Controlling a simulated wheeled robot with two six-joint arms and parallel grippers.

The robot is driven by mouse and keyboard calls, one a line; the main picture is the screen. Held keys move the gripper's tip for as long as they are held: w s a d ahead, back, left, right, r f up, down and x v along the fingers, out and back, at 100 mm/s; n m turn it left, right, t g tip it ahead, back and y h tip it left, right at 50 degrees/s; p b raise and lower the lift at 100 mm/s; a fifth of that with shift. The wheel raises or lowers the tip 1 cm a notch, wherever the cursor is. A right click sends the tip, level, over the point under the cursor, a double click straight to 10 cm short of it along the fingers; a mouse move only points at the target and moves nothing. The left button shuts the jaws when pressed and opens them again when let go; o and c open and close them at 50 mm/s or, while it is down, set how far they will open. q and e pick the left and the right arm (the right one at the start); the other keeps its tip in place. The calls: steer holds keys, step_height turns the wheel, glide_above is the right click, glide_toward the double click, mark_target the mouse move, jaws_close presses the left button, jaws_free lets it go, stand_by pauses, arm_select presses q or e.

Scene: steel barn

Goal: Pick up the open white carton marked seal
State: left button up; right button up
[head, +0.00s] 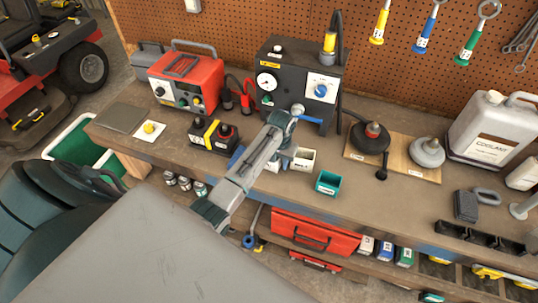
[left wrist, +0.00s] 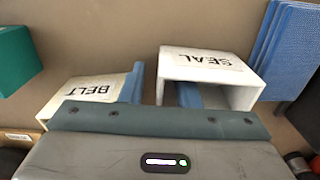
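The open white carton marked SEAL (left wrist: 205,62) lies right of centre in the left wrist view, its opening facing the camera. In the head view my left arm mostly hides it; a white part shows beside the arm (head: 272,166). My left gripper (left wrist: 162,92) has its blue fingers apart. One finger shows within the SEAL carton's opening and the other outside its left wall, beside the white BELT carton (left wrist: 92,90). A gap shows between fingers and wall; contact is unclear. The BELT carton also shows in the head view (head: 304,158). My right gripper is not in view.
A teal open bin (head: 328,182) stands to the right on the bench. A blue ridged stack (left wrist: 290,45) is close to the SEAL carton. A black battery-like box (head: 212,137) and a black gauge unit (head: 300,85) stand nearby. Bare bench lies right of the teal bin.

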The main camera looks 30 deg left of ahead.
arm_select(q)
jaws_close()
stand_by(0.3)
